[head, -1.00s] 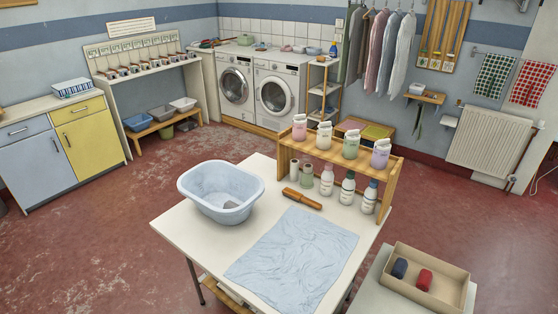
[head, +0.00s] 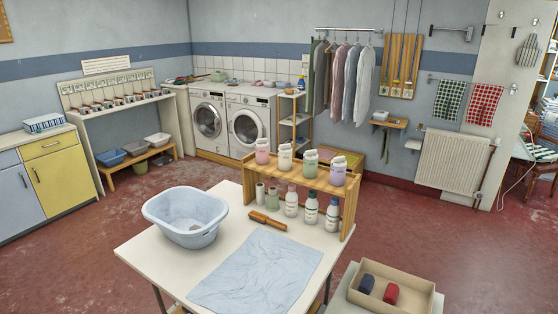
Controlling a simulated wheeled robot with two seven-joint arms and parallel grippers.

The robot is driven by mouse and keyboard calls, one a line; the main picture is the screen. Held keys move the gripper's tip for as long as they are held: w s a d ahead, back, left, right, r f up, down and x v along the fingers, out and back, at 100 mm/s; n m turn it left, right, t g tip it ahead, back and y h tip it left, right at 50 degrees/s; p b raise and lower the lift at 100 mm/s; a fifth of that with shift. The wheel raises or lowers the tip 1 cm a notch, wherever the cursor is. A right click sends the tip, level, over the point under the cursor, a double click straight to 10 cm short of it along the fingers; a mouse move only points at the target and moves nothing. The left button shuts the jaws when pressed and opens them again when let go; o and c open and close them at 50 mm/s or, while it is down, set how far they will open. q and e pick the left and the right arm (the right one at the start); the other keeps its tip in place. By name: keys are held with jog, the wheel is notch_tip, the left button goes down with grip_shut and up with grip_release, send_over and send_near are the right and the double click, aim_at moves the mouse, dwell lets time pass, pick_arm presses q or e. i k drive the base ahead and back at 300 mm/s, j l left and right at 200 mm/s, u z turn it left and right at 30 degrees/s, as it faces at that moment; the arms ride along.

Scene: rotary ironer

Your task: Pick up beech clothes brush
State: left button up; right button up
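A wooden clothes brush (head: 268,221) with an orange-brown handle lies on the white table (head: 146,254), in front of the wooden shelf rack (head: 346,212). It lies between the pale blue basin (head: 186,218) and the row of bottles, just behind the light blue cloth (head: 258,272). Neither of my grippers shows in the head view.
The rack holds several pastel jars on top, with white bottles (head: 311,210) and small rolls below. A box (head: 420,291) with a dark blue and a red roll stands at the lower right. Red floor is clear left of the table.

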aim_at(263, 219)
jog(key=i+j+z, duration=0.35)
jog(key=j+z, duration=0.2)
jog(key=i+j+z, duration=0.25)
jog(key=j, duration=0.15)
jog(key=k+l, duration=0.05)
jog(key=k, duration=0.05)
